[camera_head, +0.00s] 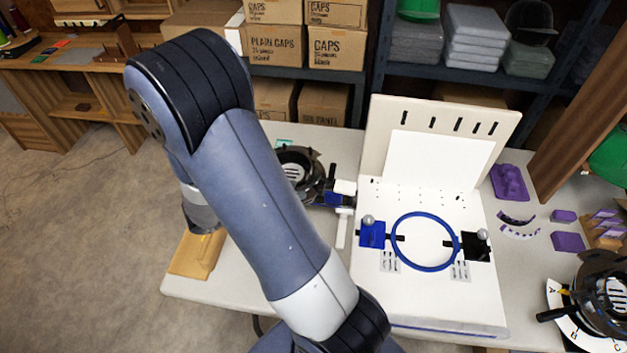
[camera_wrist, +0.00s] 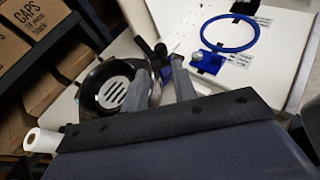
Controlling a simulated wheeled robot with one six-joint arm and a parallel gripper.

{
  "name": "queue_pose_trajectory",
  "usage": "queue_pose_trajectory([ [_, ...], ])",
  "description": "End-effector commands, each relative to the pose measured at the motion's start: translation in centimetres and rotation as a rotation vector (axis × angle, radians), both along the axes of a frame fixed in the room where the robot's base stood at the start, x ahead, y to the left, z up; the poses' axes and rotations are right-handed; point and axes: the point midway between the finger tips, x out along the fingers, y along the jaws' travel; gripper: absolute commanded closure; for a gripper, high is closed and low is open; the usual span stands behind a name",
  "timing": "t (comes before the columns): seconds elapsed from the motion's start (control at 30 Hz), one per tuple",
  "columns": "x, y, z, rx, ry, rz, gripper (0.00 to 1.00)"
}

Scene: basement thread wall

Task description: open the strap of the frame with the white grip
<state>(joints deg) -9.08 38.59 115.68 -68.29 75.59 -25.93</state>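A round dark cap frame (camera_head: 298,170) lies on the table left of the white board, partly behind my arm. White blocks (camera_head: 345,187) and a blue part sit at its right side. In the wrist view the frame (camera_wrist: 108,88) shows as a black ring with a slotted light disc, left of and beyond my fingers. I cannot make out its strap or whether it is fastened. My gripper (camera_wrist: 160,82) has its two grey fingers apart with nothing seen between them. My arm hides the gripper in the head view. Another frame (camera_head: 600,295) with a black grip stands at the right.
The white board (camera_head: 430,300) holds a blue hoop (camera_head: 425,241) between two clamps. Purple parts (camera_head: 510,182) lie right of the board. Shelves with cardboard boxes (camera_head: 337,47) stand behind.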

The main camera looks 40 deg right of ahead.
Motion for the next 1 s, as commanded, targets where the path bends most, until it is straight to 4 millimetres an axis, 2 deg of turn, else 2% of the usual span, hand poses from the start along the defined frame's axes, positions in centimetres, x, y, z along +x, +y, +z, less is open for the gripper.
queue_pose_trajectory([
  [0.3,-0.6,-5.0,-2.0,0.002,0.003,-0.007,0.74],
  [0.5,-0.8,-7.5,-3.1,0.002,0.001,-0.007,0.74],
  [0.7,-0.8,-8.6,-3.6,0.003,-0.001,-0.004,0.74],
  [1.0,-0.8,-8.8,-3.7,0.003,-0.001,-0.003,0.74],
])
